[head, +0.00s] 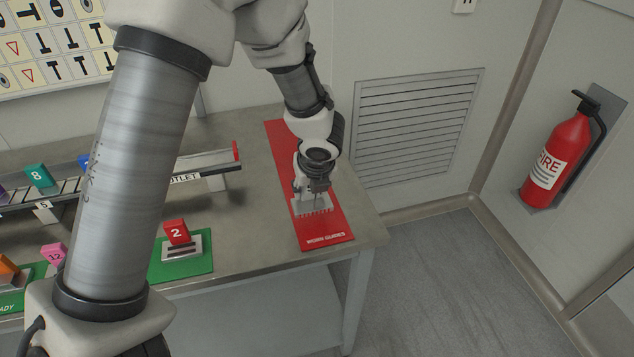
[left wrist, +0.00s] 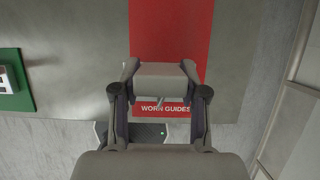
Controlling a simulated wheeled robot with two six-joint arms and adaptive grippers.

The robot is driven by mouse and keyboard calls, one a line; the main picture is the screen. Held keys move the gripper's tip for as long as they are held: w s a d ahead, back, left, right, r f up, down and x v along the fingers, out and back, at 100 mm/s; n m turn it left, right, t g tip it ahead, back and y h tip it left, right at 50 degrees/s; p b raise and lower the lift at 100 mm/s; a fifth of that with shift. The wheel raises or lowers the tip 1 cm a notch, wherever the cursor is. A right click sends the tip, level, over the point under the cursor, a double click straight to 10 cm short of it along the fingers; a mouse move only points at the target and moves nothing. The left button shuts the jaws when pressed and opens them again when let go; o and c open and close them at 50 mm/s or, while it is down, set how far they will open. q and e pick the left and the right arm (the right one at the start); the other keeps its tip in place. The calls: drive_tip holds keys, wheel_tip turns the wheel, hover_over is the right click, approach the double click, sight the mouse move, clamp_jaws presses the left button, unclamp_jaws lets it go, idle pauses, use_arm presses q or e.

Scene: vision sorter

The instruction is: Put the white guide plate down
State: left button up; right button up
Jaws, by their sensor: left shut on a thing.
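The white guide plate (head: 322,207), a pale piece with a comb-like toothed edge, is at my left gripper (head: 314,192) in the head view. The gripper is shut on it. The plate is over the front part of the red mat (head: 282,148) marked "WORN GUIDES". I cannot tell whether it touches the mat. My right gripper is not in view.
A green mat (head: 203,267) with a stand and red block "2" (head: 177,233) lies left of the red mat. A conveyor outlet (head: 205,163) ends near the red mat's left side. The table's right edge is close by. A fire extinguisher (head: 556,160) hangs at right.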

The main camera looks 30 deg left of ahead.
sight(316, 197)
use_arm(q)
drive_tip(key=shift+w+d+f, duration=0.1)
drive_tip(key=shift+w+f, duration=0.1)
drive_tip(key=shift+w, duration=0.25)
drive_tip(key=shift+w+d+f, duration=0.1)
drive_tip(key=shift+w+f, duration=0.05)
drive_tip(key=shift+w, duration=0.25)
drive_tip(key=f, duration=0.1)
drive_tip(key=f+b, duration=0.1)
drive_tip(key=shift+s+f, duration=0.2)
drive_tip(key=shift+f, duration=0.2)
drive_tip(key=shift+w+f, duration=0.1)
drive_tip(key=shift+w, duration=0.1)
drive_tip(key=shift+s+f, duration=0.1)
drive_tip(key=o, duration=1)
drive_tip(key=shift+s, duration=0.1)
drive_tip(key=shift+o, duration=1.4)
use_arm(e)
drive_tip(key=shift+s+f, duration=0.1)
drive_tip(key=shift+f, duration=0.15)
